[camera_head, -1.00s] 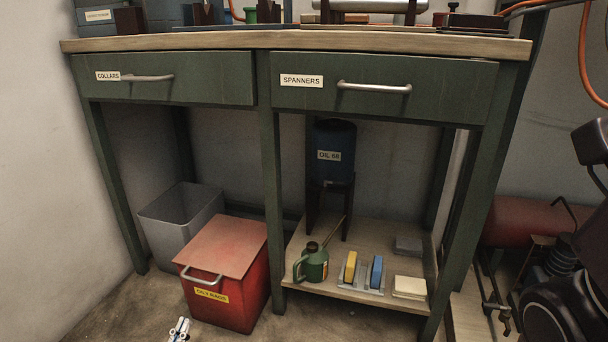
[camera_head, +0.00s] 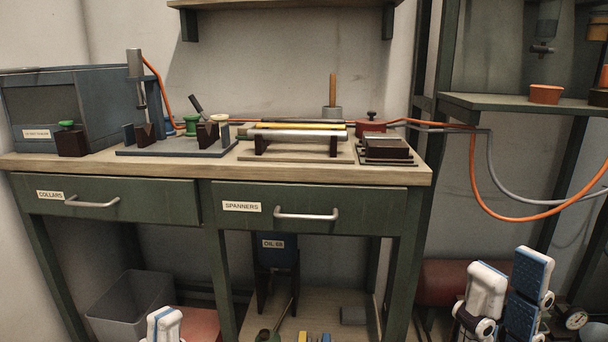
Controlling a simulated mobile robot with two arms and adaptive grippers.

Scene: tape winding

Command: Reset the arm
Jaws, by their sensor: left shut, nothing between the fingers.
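My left gripper (camera_head: 164,323) shows at the bottom edge, left of centre, in front of the workbench (camera_head: 110,161). Only its white and blue tip shows; it is shut and empty. My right gripper (camera_head: 508,292) is at the lower right, beside the bench. Its white finger and its blue-padded finger stand apart, with nothing seen between them. Both grippers are clear of the bench top. The rest of both arms is mostly outside the picture.
The bench top holds a grey bin (camera_head: 75,100), a fixture plate (camera_head: 180,149), a roller on a stand (camera_head: 295,136) and a dark block (camera_head: 388,149). Two drawers, COLLARS (camera_head: 105,201) and SPANNERS (camera_head: 305,208), are closed. An orange hose (camera_head: 478,190) hangs at the right.

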